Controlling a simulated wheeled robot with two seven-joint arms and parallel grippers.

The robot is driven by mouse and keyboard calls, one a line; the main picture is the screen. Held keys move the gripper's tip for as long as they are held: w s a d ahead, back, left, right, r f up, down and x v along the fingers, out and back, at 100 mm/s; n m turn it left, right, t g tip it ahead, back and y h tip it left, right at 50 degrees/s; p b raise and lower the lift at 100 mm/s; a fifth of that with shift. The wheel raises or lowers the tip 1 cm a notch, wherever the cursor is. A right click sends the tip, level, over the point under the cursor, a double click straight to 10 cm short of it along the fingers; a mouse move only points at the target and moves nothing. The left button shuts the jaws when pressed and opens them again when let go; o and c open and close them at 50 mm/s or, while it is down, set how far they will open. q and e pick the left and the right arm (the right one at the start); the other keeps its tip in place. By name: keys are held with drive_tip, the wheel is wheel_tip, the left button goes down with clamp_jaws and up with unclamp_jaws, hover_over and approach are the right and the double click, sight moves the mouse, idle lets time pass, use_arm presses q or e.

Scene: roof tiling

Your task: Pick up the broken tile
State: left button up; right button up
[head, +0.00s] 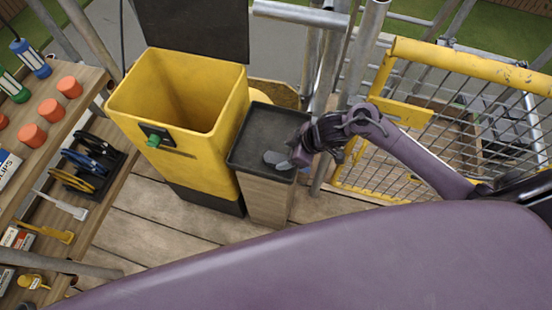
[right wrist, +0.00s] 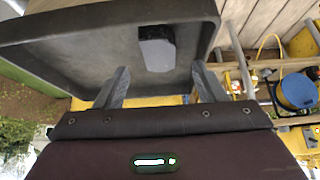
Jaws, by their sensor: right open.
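The broken tile, a dark grey angular piece (right wrist: 156,52), lies in a shallow black tray (head: 262,118) on top of a wooden stand. My right gripper (right wrist: 162,85) is open and empty. Its two grey fingers reach over the tray's rim in the right wrist view, one to each side of the tile and apart from it. In the head view the right gripper (head: 290,158) is at the right side of the tray, where small grey shapes overlap, so tile and fingertips are hard to tell apart. My left gripper is not in view.
A yellow bin (head: 185,150) with its dark lid up stands left of the tray. A yellow mesh gate (head: 455,110) and metal scaffold poles (head: 365,50) are to the right and behind. A wooden shelf (head: 70,140) with tools is at left.

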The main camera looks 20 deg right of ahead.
sight(276, 159)
drive_tip(key=x, duration=0.5)
drive_tip(key=c, duration=1.2)
